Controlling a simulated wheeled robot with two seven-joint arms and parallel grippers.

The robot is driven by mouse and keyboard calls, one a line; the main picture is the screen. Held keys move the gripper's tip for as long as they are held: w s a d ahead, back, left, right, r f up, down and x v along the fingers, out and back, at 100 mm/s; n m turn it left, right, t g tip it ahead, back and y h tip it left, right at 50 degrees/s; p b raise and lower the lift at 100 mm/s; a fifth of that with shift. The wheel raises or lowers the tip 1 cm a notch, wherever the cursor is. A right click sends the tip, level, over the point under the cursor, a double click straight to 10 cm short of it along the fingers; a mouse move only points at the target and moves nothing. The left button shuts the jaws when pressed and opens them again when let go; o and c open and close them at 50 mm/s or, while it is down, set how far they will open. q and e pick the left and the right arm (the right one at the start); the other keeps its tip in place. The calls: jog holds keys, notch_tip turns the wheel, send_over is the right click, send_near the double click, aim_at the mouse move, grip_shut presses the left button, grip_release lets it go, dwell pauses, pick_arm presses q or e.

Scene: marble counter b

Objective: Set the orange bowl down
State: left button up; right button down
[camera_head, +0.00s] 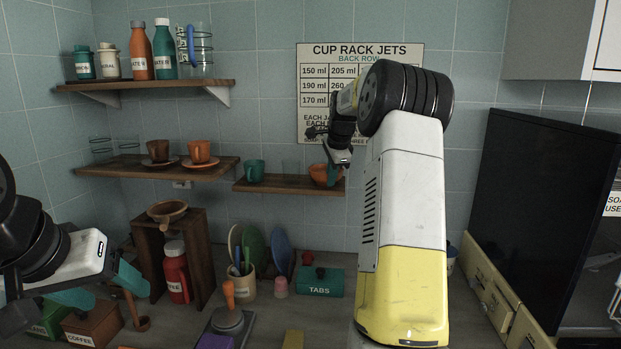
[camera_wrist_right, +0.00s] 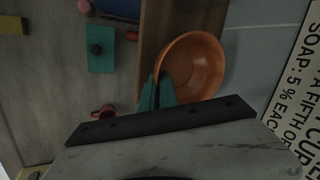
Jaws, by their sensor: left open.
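My right gripper (camera_head: 337,172) is at the bowl's right side. In the right wrist view the bowl (camera_wrist_right: 196,66) shows its open inside, and the teal fingers of the right gripper (camera_wrist_right: 157,88) are close together on its rim, shut on it. I cannot tell whether the bowl's base touches the shelf. My left gripper (camera_head: 98,287) is open and empty at the lower left, above the counter.
A brown cup (camera_head: 158,151) and an orange cup (camera_head: 199,151) on saucers stand on the left shelf. Below are a teal TABS box (camera_head: 319,282), a red bottle (camera_head: 176,272) and a plate rack.

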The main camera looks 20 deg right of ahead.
jog(key=c, duration=1.6)
grip_release()
jog(key=shift+c, duration=0.2)
jog(key=v, duration=1.1)
jog(key=s+a+r+n, duration=0.3)
jog(key=s+a+n, duration=0.1)
jog(key=s+a, duration=0.2)
jog(key=s+a+f+n, duration=0.4)
jog(key=s+a+n, duration=0.1)
jog(key=s, duration=0.4)
jog(key=s+a+f+n+t+y, duration=0.1)
jog(key=s+a+f+n, duration=0.3)
jog(key=s, duration=0.5)
jog(key=s+a+f+n+y, duration=0.1)
jog(key=s+a+f+n, duration=0.3)
jog(key=s, duration=0.6)
jog(key=shift+a+f+n, duration=0.25)
jog(key=shift+a+n, duration=0.85)
jog(key=shift+a, duration=0.05)
